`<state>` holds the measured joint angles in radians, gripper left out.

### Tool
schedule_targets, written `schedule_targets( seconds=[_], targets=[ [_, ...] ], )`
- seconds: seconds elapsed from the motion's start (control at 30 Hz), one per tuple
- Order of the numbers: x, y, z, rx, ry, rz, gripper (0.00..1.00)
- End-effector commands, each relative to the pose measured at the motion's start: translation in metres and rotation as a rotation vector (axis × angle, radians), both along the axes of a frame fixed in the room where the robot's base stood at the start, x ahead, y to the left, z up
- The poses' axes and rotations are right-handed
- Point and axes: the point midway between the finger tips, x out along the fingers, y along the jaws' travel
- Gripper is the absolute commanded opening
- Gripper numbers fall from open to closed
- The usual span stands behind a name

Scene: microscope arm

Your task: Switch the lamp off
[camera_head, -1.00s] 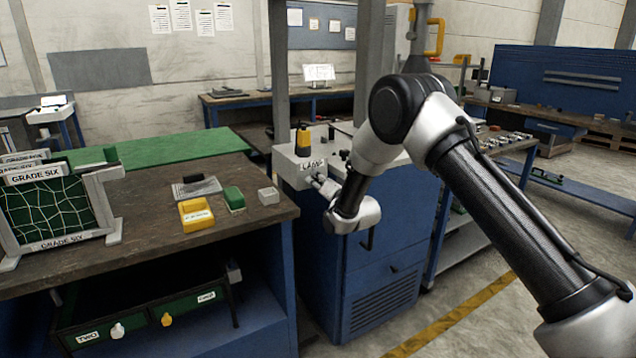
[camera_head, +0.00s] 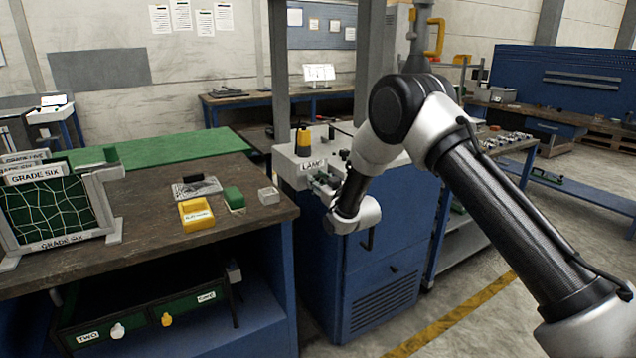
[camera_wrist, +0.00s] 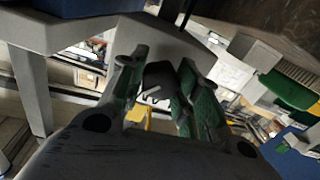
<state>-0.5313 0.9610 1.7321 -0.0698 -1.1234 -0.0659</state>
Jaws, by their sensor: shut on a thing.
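A pale grey box labelled LAMP (camera_head: 290,170) stands on the blue cabinet, with a yellow and black device on top. My gripper (camera_head: 324,182) is at the box's front face, just under the label. In the wrist view, my gripper's two green-padded fingers (camera_wrist: 160,92) are on either side of a dark knob (camera_wrist: 160,75) in front of a pale face, and they are shut on it. The knob is mostly hidden in the head view by the fingers and wrist. The knob's setting cannot be read.
A blue cabinet (camera_head: 375,245) stands below the box. To the left is a workbench (camera_head: 130,215) with a yellow tray (camera_head: 196,214), a green block (camera_head: 234,198) and a grey block (camera_head: 268,195). Grey posts rise behind the box. The floor at the right front is clear.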

Motion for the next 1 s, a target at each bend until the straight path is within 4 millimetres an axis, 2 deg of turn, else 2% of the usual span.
schedule_targets(
  seconds=[0.5,1.0],
  targets=[
    [-0.0003,-0.0001,-0.0008,-0.385,-0.258,0.0,0.08],
    [-0.0005,0.0,-0.0011,-0.57,-0.383,0.001,0.08]
  ],
)
